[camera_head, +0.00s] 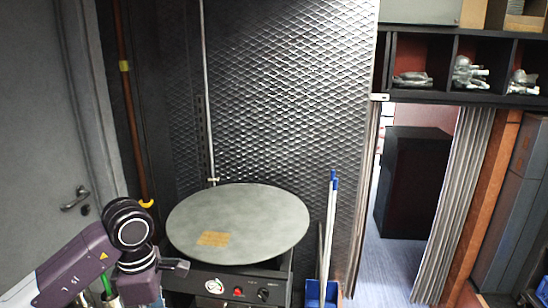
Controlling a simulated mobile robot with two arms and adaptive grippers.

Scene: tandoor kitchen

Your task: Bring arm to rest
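My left arm, purple and black, comes in from the lower left and is bent at a round black joint. Its end, with my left gripper (176,266), is at the left front edge of the round griddle. Only a small dark part of the gripper shows, so I cannot tell whether it is open or shut, or whether it holds anything. My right gripper is not in view.
The round grey griddle (262,208) has a flat tan square piece (213,239) on it and a control panel (237,289) below. A blue bucket (322,292) with upright poles stands to its right. A door (40,130) is at left; a curtained doorway opens at right.

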